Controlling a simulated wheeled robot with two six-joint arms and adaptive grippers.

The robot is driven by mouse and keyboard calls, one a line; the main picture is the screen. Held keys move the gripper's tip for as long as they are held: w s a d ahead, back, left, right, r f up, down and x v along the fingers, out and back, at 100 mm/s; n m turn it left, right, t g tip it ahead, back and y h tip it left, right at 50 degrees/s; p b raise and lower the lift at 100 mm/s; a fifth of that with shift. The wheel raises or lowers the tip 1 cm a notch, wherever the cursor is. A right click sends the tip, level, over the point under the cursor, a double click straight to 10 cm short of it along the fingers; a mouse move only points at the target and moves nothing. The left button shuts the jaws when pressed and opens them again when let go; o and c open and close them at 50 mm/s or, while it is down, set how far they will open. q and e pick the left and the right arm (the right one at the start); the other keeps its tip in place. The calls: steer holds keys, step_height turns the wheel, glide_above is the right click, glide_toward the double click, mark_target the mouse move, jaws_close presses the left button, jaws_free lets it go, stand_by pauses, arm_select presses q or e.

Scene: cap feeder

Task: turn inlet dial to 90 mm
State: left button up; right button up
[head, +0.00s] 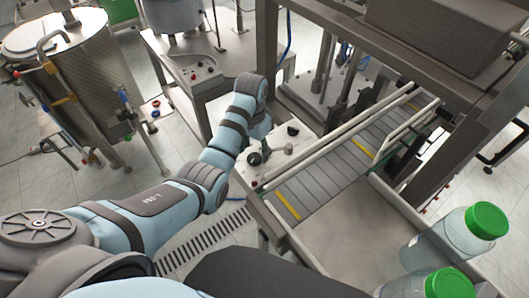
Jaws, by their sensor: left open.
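My left arm reaches in from the left and bends down over a pale control panel (308,146) beside the conveyor. My left gripper (266,153) is open, low at the panel's near left part. A black dial (254,158) sits right at the gripper. I cannot tell whether the fingers touch it, and its scale is too small to read. A second black knob (293,130) stands on the panel farther back, apart from the gripper. My right gripper is not in view.
The slatted conveyor (325,180) with yellow marks and side rails runs right of the panel. Clear bottles with green caps (487,220) stand at the lower right. A steel tank (85,85) stands at the left. A metal machine frame (440,60) overhangs the conveyor.

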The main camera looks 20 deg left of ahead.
arm_select(q)
steer(key=shift+s+f, duration=0.3)
steer(key=shift+f, duration=0.1)
steer(key=shift+s+d+f, duration=0.15)
steer(key=shift+s+d, duration=0.05)
steer(key=shift+s, duration=0.2)
steer(key=shift+w, duration=0.15)
steer(key=shift+w+a+f, duration=0.1)
steer(key=shift+w+f, duration=0.1)
steer(key=c, duration=1.1)
steer(key=shift+r+m, duration=0.1)
steer(key=shift+m, duration=1.5)
steer(key=shift+c, duration=0.2)
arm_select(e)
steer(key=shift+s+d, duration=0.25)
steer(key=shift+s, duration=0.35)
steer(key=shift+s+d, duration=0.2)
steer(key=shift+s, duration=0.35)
arm_select(q)
steer(key=o, duration=1)
steer(key=shift+o, duration=0.7)
steer(key=shift+s, duration=0.15)
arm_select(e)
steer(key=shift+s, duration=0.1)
